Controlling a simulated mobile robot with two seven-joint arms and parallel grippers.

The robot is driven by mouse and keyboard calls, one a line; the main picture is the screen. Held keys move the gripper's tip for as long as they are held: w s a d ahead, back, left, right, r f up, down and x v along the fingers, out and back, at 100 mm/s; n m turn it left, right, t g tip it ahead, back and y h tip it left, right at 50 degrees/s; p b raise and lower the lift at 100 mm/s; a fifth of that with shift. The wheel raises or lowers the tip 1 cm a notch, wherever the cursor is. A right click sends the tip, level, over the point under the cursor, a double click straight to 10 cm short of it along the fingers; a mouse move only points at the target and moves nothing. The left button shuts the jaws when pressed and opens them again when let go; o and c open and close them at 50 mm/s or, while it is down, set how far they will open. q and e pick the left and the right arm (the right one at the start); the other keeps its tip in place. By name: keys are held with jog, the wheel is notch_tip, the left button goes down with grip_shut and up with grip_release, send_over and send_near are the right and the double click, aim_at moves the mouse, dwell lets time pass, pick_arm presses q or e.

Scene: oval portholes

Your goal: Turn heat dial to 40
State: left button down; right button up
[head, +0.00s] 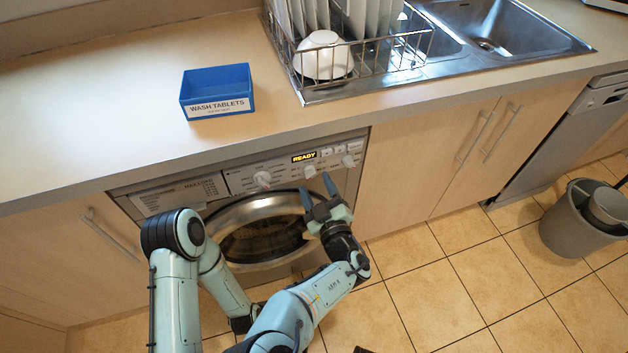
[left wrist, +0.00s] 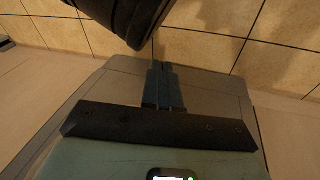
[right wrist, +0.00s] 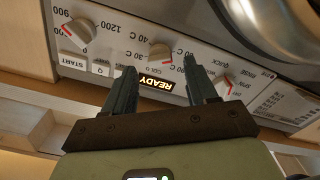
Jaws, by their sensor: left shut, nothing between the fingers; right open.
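The heat dial (right wrist: 160,55) is the middle knob on the washing machine's panel in the right wrist view, ringed by temperature marks such as 30 C, 40 C and 60 C. A red mark shows on its rim, but I cannot tell its exact setting. The dial also shows in the head view (head: 309,170). My right gripper (head: 317,184) is open and empty just in front of the panel, below the dial. Its fingers (right wrist: 161,68) appear on either side of the dial in the wrist view, apparently not touching it. My left gripper (left wrist: 164,66) is shut and empty, low down above the floor.
Two other knobs, the left one (head: 263,178) and the right one (head: 348,160), flank the dial. The READY display (head: 304,156) is above it. The round door (head: 222,217) is below. The counter holds a blue tablet box (head: 217,92) and a dish rack (head: 400,52).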

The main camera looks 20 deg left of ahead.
aim_at(312, 177)
pick_arm(q)
jog(key=shift+s+a+f, duration=0.1)
jog(key=shift+s+f, duration=0.55)
jog(key=shift+s, duration=0.05)
pick_arm(e)
jog(key=shift+x, duration=1.5)
jog(key=shift+c, duration=0.3)
